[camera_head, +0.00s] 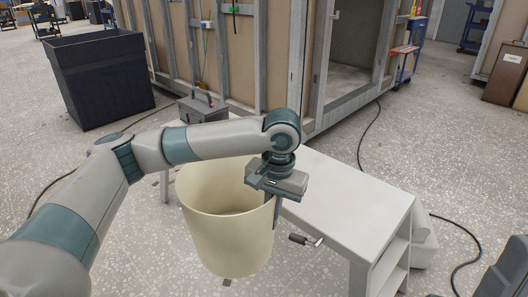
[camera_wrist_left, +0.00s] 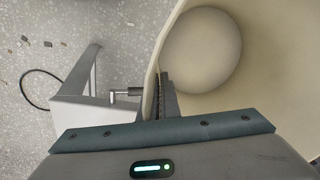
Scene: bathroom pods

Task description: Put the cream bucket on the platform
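The cream bucket (camera_head: 228,235) is open-topped and upright or nearly so, in front of the platform's left part in the head view. My left gripper (camera_head: 276,210) is at the right side of its rim, its fingers pointing down and apparently shut on the bucket wall. In the left wrist view the bucket (camera_wrist_left: 270,75) fills the right side, and the gripper fingers (camera_wrist_left: 163,95) meet its wall. I cannot tell whether its base touches anything. The platform (camera_head: 365,200) is a low white bench with shelves at its right end; the bucket and arm hide part of it. My right gripper is not in view.
A metal handle-like part (camera_head: 306,240) sticks out at the platform's front, close right of the bucket. A grey toolbox (camera_head: 203,108) stands behind the arm. A large dark bin (camera_head: 100,80) is at the back left. Cables (camera_head: 365,130) lie on the speckled floor. The visible platform top is clear.

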